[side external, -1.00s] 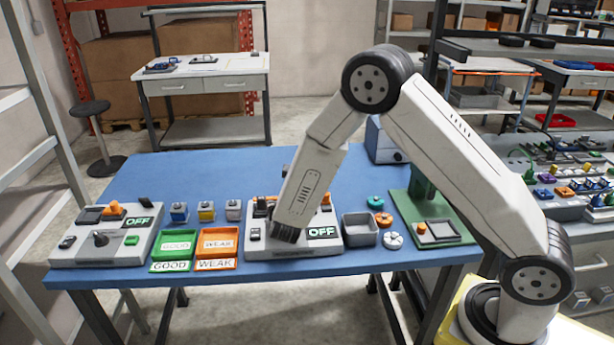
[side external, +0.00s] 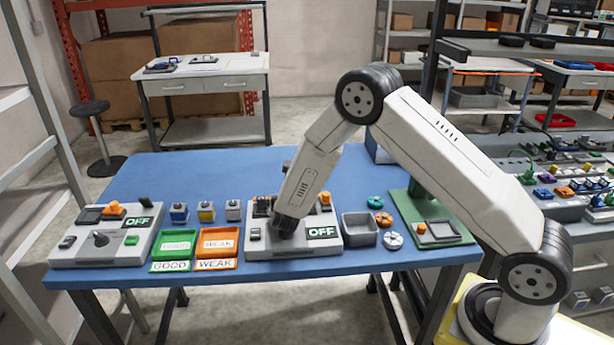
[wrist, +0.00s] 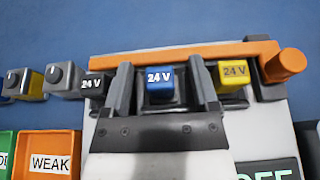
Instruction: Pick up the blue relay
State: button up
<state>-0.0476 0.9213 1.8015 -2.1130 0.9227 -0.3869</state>
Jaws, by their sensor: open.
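The blue relay (wrist: 160,84), marked 24 V, stands in a dark socket on a grey unit (side external: 290,254). In the wrist view it shows between the two fingers of my gripper (wrist: 160,68), with a gap on each side. My gripper is open and holds nothing. A black relay (wrist: 93,83) is just left of the left finger, and a yellow relay (wrist: 233,73) is right of the right finger. In the side view my gripper (side external: 286,226) is over the grey unit, and my arm hides the blue relay there.
An orange bar (wrist: 200,52) with a round knob (wrist: 288,62) runs behind the relays. Left of the unit are an orange WEAK tray (side external: 218,256) and a green GOOD tray (side external: 174,258). A grey bin (side external: 360,236) stands to the right.

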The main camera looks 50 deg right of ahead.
jog(key=shift+c, duration=0.2)
dwell(0.3)
grip_shut()
jog(key=shift+r, duration=0.1)
jog(key=shift+r, duration=0.65)
jog(key=s+a+r, duration=0.2)
jog(key=s+r, duration=0.9)
jog(key=s, duration=0.2)
jog(key=shift+s+r, duration=0.25)
jog(key=shift+s, duration=0.15)
